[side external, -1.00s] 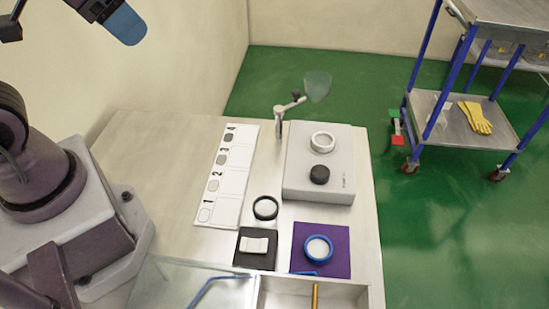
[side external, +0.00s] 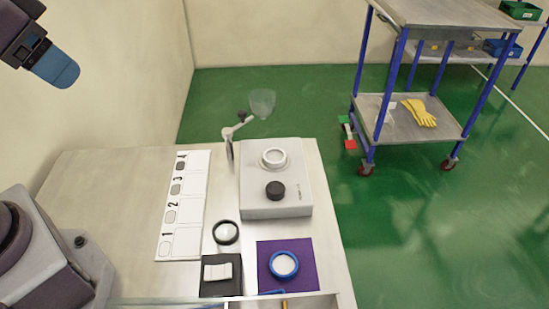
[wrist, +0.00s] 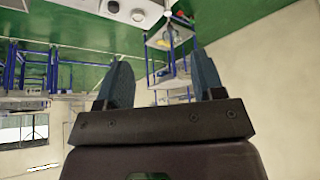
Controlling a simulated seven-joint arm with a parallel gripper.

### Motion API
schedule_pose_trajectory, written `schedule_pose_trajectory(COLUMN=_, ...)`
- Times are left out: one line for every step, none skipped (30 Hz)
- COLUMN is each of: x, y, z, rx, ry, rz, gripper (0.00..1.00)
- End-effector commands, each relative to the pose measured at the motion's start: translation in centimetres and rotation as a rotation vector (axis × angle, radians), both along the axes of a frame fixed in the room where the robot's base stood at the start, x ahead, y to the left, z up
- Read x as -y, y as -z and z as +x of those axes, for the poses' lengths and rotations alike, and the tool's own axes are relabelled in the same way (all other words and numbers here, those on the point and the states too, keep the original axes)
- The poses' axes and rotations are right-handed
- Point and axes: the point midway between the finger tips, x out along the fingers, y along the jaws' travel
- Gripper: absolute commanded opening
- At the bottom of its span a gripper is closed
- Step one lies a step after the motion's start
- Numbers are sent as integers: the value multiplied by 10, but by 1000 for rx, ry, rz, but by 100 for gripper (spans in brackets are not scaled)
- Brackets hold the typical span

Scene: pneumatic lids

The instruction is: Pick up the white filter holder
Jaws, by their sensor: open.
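A white ring (side external: 274,158), which looks like the white filter holder, sits on top of a grey box-shaped device (side external: 300,180) in the side view. The device's edge also shows at the top of the wrist view (wrist: 150,8). My gripper (side external: 55,68) is high at the upper left of the side view, well away from the ring. In the wrist view my gripper (wrist: 163,82) has its two blue fingers spread, with nothing between them.
A black knob (side external: 275,190) is on the device, and a jointed arm with a clear cup (side external: 262,102) stands behind it. In front are a black ring (side external: 226,232), a white block (side external: 218,272) on a black pad, and a blue ring (side external: 284,264) on a purple mat (side external: 304,250). A numbered strip (side external: 184,205) lies left.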

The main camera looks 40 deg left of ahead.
Motion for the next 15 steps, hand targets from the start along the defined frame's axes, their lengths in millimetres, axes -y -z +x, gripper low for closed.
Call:
schedule_pose_trajectory(x=0, y=0, z=0, rx=0, ry=0, rz=0, gripper=74)
schedule_pose_trajectory(x=0, y=0, z=0, rx=0, ry=0, rz=0, gripper=80)
schedule_pose_trajectory(x=0, y=0, z=0, rx=0, ry=0, rz=0, gripper=83)
schedule_pose_trajectory(x=0, y=0, z=0, rx=0, ry=0, rz=0, gripper=83)
schedule_pose_trajectory(x=0, y=0, z=0, rx=0, ry=0, rz=0, gripper=83)
schedule_pose_trajectory(x=0, y=0, z=0, rx=0, ry=0, rz=0, gripper=83)
schedule_pose_trajectory(x=0, y=0, z=0, rx=0, ry=0, rz=0, gripper=83)
schedule_pose_trajectory(x=0, y=0, z=0, rx=0, ry=0, rz=0, gripper=83)
schedule_pose_trajectory(x=0, y=0, z=0, rx=0, ry=0, rz=0, gripper=83)
schedule_pose_trajectory(x=0, y=0, z=0, rx=0, ry=1, rz=0, gripper=83)
schedule_pose_trajectory(x=1, y=1, z=0, rx=-3, ry=4, rz=0, gripper=83)
schedule_pose_trajectory(x=2, y=3, z=1, rx=-16, ry=8, rz=0, gripper=83)
schedule_pose_trajectory(x=2, y=6, z=2, rx=-31, ry=11, rz=0, gripper=83)
schedule_pose_trajectory(x=3, y=10, z=3, rx=-52, ry=15, rz=0, gripper=83)
schedule_pose_trajectory(x=4, y=16, z=5, rx=-84, ry=21, rz=0, gripper=83)
